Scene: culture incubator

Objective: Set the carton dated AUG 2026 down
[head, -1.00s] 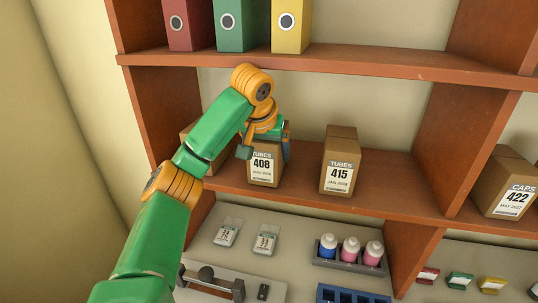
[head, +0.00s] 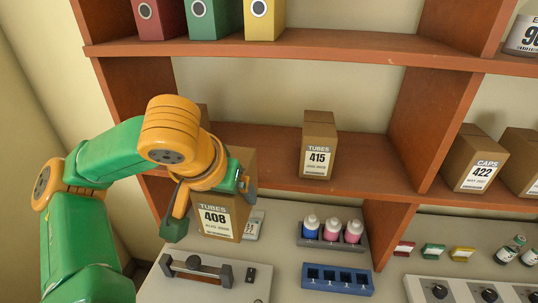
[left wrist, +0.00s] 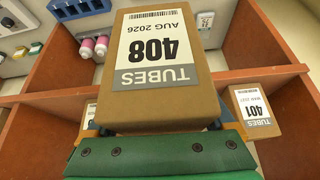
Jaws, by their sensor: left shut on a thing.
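The brown carton (head: 228,178), labelled TUBES 408 AUG 2026, is held by my left gripper (head: 212,188), whose fingers lie on either side of it. It is in front of the shelf, above the grey bench top, and slightly tilted in the head view. In the left wrist view the carton (left wrist: 160,95) fills the middle with its label turned upside down, and the gripper (left wrist: 160,145) is at its near end. My right gripper is not in view.
The carton TUBES 415 (head: 318,145) stands on the middle shelf (head: 370,175), with bare board beside it. A bottle rack (head: 335,242), a blue rack (head: 338,281) and a handled fixture (head: 205,273) are on the bench (head: 275,235). Carton 422 (head: 472,160) is at right.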

